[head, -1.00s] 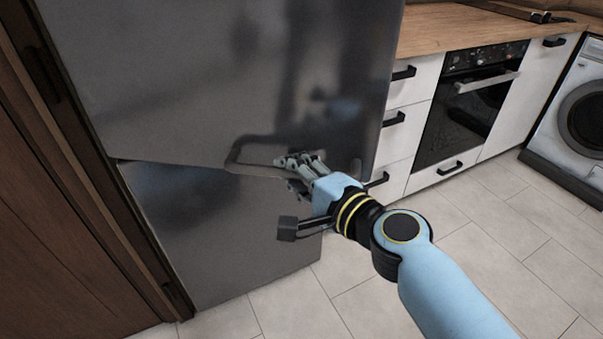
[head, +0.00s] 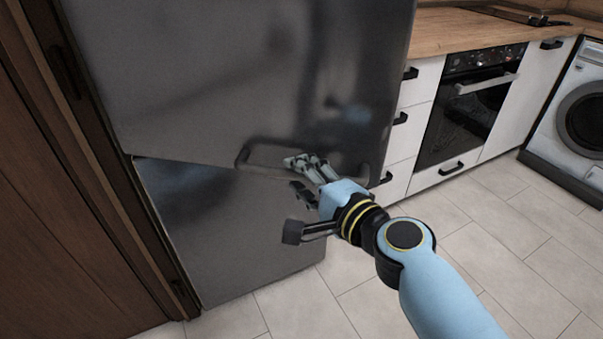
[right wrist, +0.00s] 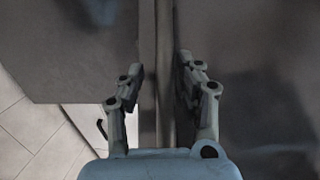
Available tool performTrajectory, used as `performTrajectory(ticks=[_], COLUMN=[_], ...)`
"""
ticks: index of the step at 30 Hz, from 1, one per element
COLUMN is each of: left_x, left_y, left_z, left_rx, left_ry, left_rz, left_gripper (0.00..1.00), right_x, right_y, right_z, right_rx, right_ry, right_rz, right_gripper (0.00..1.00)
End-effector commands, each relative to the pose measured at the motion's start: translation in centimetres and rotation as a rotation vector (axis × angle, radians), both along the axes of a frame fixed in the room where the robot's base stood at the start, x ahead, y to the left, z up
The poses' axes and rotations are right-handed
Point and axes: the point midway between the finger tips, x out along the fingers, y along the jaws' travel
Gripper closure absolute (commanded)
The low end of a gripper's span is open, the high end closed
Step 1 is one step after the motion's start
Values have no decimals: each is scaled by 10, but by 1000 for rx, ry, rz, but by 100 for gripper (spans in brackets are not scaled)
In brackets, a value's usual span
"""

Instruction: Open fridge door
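The fridge has a grey upper door (head: 200,70) and a grey lower door (head: 240,240). The upper door looks slightly ajar, its right side standing forward of the lower door. A thin bar handle (head: 243,158) runs along its bottom edge. My right gripper (head: 298,176) is at this handle, its fingers apart, one above the other. In the right wrist view, the fingers of the gripper (right wrist: 160,75) stand apart on either side of the handle and door seam; whether they touch is unclear. My left gripper is out of view.
A brown wood panel (head: 60,240) stands close on the fridge's left. White drawers (head: 421,85), a black oven (head: 465,110) and a washing machine (head: 575,110) stand to the right under a wood worktop (head: 450,22). The tiled floor (head: 480,240) in front is clear.

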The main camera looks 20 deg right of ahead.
Motion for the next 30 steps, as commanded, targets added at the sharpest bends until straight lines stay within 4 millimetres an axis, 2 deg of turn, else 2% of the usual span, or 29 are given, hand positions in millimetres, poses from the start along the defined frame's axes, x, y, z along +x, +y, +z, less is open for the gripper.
performTrajectory(ticks=[11,14,24,30], left_x=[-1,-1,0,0], left_y=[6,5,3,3], left_z=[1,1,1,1], left_rx=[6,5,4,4], left_ry=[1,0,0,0], left_rz=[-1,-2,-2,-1], left_gripper=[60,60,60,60], right_x=[-4,-18,-88,-109], right_y=[-2,-6,-29,-36], right_z=[4,5,15,19], right_rx=[3,2,1,2], right_ry=[-5,-4,-2,-3], right_rz=[-2,-2,0,-2], right_gripper=[60,60,60,60])
